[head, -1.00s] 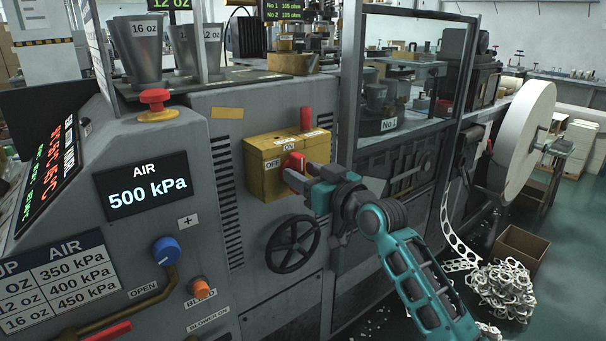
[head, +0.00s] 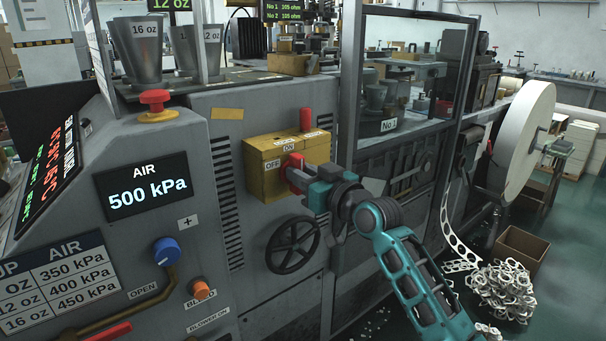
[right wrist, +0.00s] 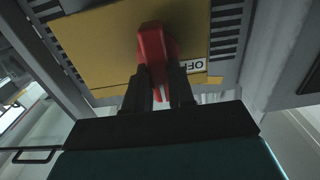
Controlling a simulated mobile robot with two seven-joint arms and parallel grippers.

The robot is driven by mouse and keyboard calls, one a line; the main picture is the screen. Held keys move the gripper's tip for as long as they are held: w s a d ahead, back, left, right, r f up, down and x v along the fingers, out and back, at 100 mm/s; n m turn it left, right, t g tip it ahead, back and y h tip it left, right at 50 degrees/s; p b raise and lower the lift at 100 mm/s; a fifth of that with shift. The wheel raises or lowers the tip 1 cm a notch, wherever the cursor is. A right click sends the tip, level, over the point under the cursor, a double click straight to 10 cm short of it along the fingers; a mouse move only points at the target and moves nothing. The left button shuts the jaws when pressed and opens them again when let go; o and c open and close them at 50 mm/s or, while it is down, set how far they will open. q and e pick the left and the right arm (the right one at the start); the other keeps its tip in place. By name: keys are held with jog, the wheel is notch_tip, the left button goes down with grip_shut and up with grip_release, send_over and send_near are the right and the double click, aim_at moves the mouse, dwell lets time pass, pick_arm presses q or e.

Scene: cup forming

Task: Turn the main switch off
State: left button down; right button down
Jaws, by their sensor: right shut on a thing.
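The main switch is a yellow box (head: 268,181) on the front of the grey machine, with ON and OFF labels on its face. Its red handle (head: 293,162) is on the front, beside the OFF and ON labels. My right gripper (head: 296,179) is at the handle, partly covering it. In the right wrist view the two dark fingers (right wrist: 165,88) are shut on the red handle (right wrist: 152,48), with the OFF label (right wrist: 196,66) just to the right. A second red lever (head: 306,119) stands upright on top of the box. My left gripper is not in view.
A black handwheel (head: 292,245) sits just below the box, close to my right gripper. A glass-panelled guard (head: 400,75) is to the right. A red emergency button (head: 156,100), a blue knob (head: 166,251) and an AIR display (head: 147,187) reading 500 kPa are to the left.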

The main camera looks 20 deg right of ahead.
jog(key=shift+n, duration=0.3)
jog(key=shift+s+a+f+n+p, duration=0.15)
jog(key=shift+n+p, duration=1)
jog(key=shift+n, duration=1.7)
jog(key=shift+w+a+f+n+p, duration=0.15)
jog(key=shift+n+p, duration=1)
jog(key=shift+n, duration=1.75)
jog(key=shift+s+a+f+n+p, duration=0.2)
jog(key=shift+n+p, duration=0.95)
jog(key=shift+n, duration=1.7)
jog(key=c, duration=1)
grip_release()
jog(key=shift+w+f, duration=0.1)
jog(key=shift+o, duration=0.2)
